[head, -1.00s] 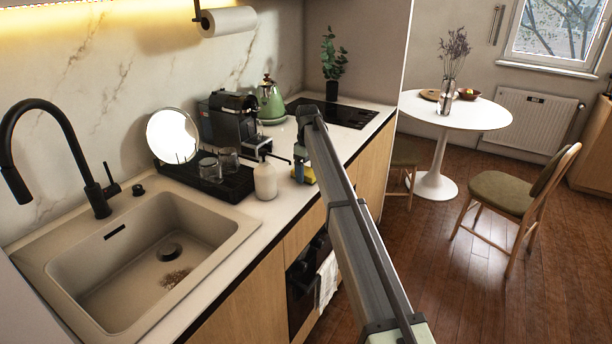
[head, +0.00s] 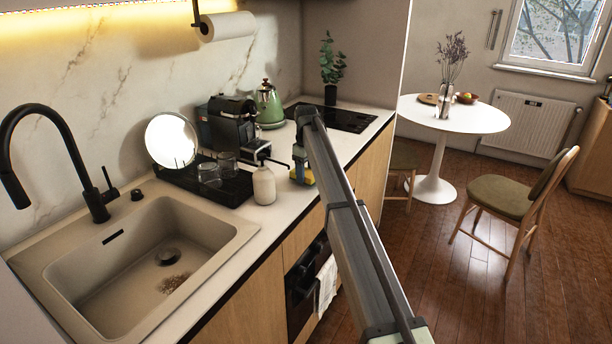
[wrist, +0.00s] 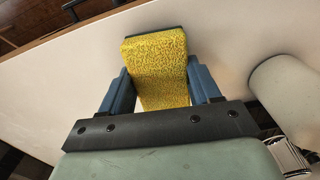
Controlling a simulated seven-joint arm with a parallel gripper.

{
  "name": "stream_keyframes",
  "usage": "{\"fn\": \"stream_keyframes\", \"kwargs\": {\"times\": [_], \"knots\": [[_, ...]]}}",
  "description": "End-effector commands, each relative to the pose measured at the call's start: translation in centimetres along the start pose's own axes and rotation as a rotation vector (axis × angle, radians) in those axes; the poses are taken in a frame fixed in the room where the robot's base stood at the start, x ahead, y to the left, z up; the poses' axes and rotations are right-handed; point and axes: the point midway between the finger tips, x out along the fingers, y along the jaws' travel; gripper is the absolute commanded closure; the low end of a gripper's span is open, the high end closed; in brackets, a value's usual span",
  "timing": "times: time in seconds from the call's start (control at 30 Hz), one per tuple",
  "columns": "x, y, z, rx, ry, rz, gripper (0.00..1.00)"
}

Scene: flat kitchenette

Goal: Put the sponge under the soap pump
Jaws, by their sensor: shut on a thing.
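The yellow sponge (wrist: 158,66) is between the two blue fingers of my gripper (wrist: 160,88) in the wrist view, and both fingers press its sides. In the head view my gripper (head: 301,170) is just right of the soap pump, partly hidden by my arm, and only a bit of the yellow sponge (head: 308,178) shows. The soap pump (head: 264,185) is a cream bottle with a dark nozzle, upright on the counter beside the black tray. A pale rounded body, likely the soap pump (wrist: 285,90), is at the right of the wrist view, apart from the sponge.
A black tray (head: 228,192) with glasses (head: 209,174) stands left of the pump, with a coffee machine (head: 232,125) behind. The sink (head: 150,255) is at the left. The bare counter (head: 277,212) runs along the front edge by the pump.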

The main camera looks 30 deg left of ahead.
Motion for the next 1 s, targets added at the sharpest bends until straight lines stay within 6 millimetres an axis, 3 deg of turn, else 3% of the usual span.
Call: {"fn": "stream_keyframes", "kwargs": {"times": [0.5, 0.73, 1.0], "knots": [[-8.1, 0.1, -0.1, 0.000, 0.001, 0.001, 0.66], [-8.7, 0.0, 0.0, 0.042, 0.000, 0.000, 0.66], [-8.6, 0.2, -0.2, 0.260, 0.000, 0.000, 0.66]]}}
